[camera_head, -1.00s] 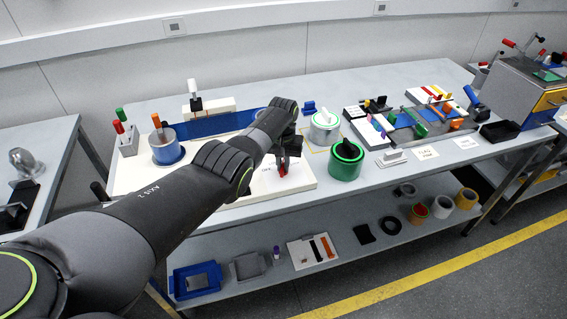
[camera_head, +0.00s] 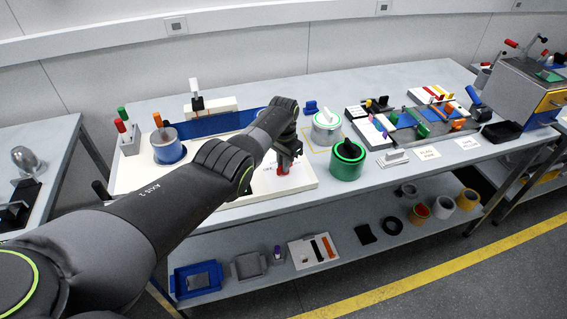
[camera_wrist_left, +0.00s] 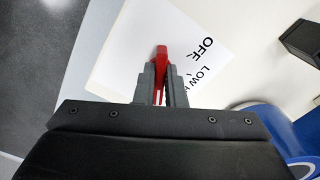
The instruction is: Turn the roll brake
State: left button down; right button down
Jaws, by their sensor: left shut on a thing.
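The roll brake shows as a red lever (camera_wrist_left: 162,52) in the left wrist view, over a white label (camera_wrist_left: 140,45) printed "OFF" and "LOW". In the head view the red lever (camera_head: 283,170) stands near the front right of the white board (camera_head: 225,196). My left gripper (camera_wrist_left: 161,82) is shut on the red lever, with a grey finger on each side of it. In the head view my left gripper (camera_head: 286,160) comes down on it from above. The lever's base is hidden by the fingers. My right gripper is not in view.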

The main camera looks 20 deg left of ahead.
pick_arm(q)
jog(key=shift+r, duration=0.1)
jog(key=c, duration=1.5)
grip_release()
jog(key=shift+r, duration=0.45)
notch_tip(320, 180, up, 5)
jog(key=shift+r+p, duration=0.2)
jog(key=shift+p, duration=0.6)
notch_tip(320, 180, up, 11)
jog(key=b, duration=0.2)
